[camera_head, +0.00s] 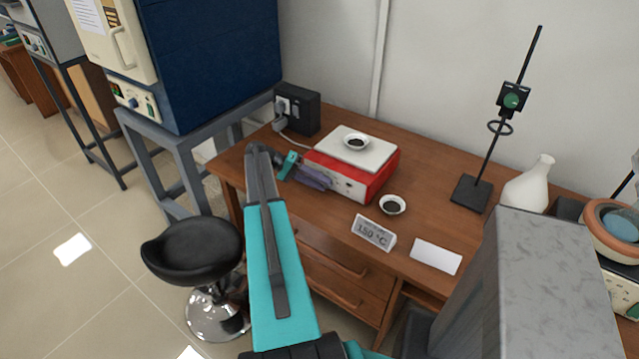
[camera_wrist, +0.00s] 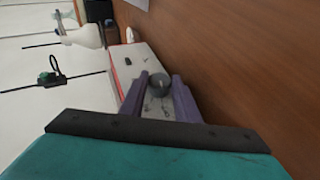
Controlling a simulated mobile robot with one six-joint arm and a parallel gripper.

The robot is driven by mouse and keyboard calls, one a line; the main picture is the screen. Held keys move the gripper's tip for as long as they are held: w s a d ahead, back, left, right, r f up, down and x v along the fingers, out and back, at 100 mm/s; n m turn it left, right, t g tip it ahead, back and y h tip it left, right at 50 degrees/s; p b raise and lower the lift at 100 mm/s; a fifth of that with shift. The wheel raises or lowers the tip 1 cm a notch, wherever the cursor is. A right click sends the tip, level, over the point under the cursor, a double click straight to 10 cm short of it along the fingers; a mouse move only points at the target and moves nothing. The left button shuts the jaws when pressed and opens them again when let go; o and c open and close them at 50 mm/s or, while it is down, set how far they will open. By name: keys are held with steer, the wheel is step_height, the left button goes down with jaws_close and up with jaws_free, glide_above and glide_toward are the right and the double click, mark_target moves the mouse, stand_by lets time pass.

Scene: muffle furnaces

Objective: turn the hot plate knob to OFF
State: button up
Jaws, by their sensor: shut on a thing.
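The hot plate (camera_head: 384,175) is a red box with a pale top plate, on the wooden desk. A small dish with dark contents (camera_head: 356,142) stands on its top. My gripper (camera_head: 325,182) is at the left part of the hot plate's front panel. In the wrist view, the purple fingers of my gripper (camera_wrist: 161,82) stand on both sides of a grey round knob (camera_wrist: 158,85) and are shut on it. A second, smaller dark knob (camera_wrist: 128,61) shows on the panel, clear of the fingers. The knob's pointer and the OFF mark cannot be read.
A second dish (camera_head: 392,205), a "150 °C" sign (camera_head: 374,232) and a white card (camera_head: 436,256) lie right of the hot plate. A ring stand (camera_head: 472,193) and a white flask (camera_head: 528,184) stand farther right. A black stool (camera_head: 193,250) is below left.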

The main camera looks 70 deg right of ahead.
steer(key=o, duration=1)
steer(key=shift+o, duration=0.2)
steer(key=shift+s+r+t, duration=0.1)
steer(key=shift+t, duration=0.2)
